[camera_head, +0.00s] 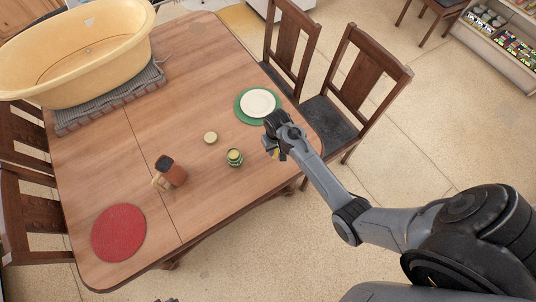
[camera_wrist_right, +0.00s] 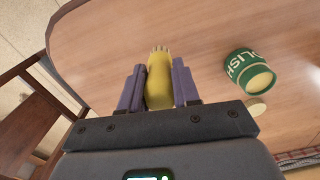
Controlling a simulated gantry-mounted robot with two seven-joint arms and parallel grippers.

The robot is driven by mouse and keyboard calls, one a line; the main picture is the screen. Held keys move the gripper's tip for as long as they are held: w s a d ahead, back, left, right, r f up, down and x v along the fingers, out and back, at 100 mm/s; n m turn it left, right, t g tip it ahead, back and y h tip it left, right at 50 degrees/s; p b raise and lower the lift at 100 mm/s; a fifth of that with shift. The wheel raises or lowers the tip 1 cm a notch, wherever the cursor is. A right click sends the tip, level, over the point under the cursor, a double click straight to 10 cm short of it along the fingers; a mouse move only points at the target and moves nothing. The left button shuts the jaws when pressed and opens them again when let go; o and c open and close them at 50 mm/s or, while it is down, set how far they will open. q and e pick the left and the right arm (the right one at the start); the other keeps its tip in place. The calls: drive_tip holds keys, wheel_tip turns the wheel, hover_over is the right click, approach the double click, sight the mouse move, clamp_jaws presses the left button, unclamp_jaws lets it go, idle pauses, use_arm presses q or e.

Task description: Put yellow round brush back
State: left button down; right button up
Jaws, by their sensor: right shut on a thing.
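My right gripper (camera_head: 272,146) is above the table's right part, near the green jar. In the right wrist view, the gripper (camera_wrist_right: 159,85) is shut on the yellow round brush (camera_wrist_right: 159,90), whose pale bristle end points away from the palm. In the head view the brush is mostly hidden by the gripper. The green jar (camera_head: 234,158), lettered "OLISH" in the wrist view (camera_wrist_right: 243,72), stands on the table apart from the gripper. A round pale lid (camera_head: 210,138) lies beside it. Only a dark tip, probably my left gripper (camera_head: 166,300), shows at the bottom edge.
A reddish-brown container (camera_head: 172,171) with a tan piece (camera_head: 160,183) beside it stands on the wooden table (camera_head: 190,75). A red round mat (camera_head: 119,232), a plate (camera_head: 258,102) on a green mat, and a large yellow tub (camera_head: 75,55) are there too. Chairs (camera_head: 355,85) flank the table.

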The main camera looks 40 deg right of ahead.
drive_tip(key=shift+w+a+f+b, duration=0.1)
drive_tip(key=shift+w+a+f, duration=0.2)
drive_tip(key=shift+f, duration=0.65)
drive_tip(key=shift+w+a+f+b, duration=0.15)
drive_tip(key=shift+w+a+f, duration=0.2)
drive_tip(key=shift+f, duration=0.55)
drive_tip(key=shift+w+a+f+b, duration=0.1)
drive_tip(key=shift+w+a+f, duration=0.2)
drive_tip(key=shift+f, duration=0.65)
drive_tip(key=shift+f, duration=0.1)
drive_tip(key=o, duration=1.1)
drive_tip(key=shift+c, duration=0.2)
wheel_tip(320, 180, up, 12)
drive_tip(key=p, duration=0.2)
drive_tip(key=s+a+r+n+t, duration=0.1)
drive_tip(key=s+a+r+n, duration=0.1)
drive_tip(key=s, duration=0.5)
drive_tip(key=s+a+r+n+t, duration=0.1)
drive_tip(key=s+a+r, duration=0.3)
drive_tip(key=s, duration=0.3)
drive_tip(key=s+a+r+n+t, duration=0.1)
drive_tip(key=s+a+r+n, duration=0.1)
drive_tip(key=s, duration=0.5)
drive_tip(key=shift+s+a+r+n+t, duration=0.25)
drive_tip(key=shift+a+r, duration=0.2)
drive_tip(key=shift+r, duration=0.3)
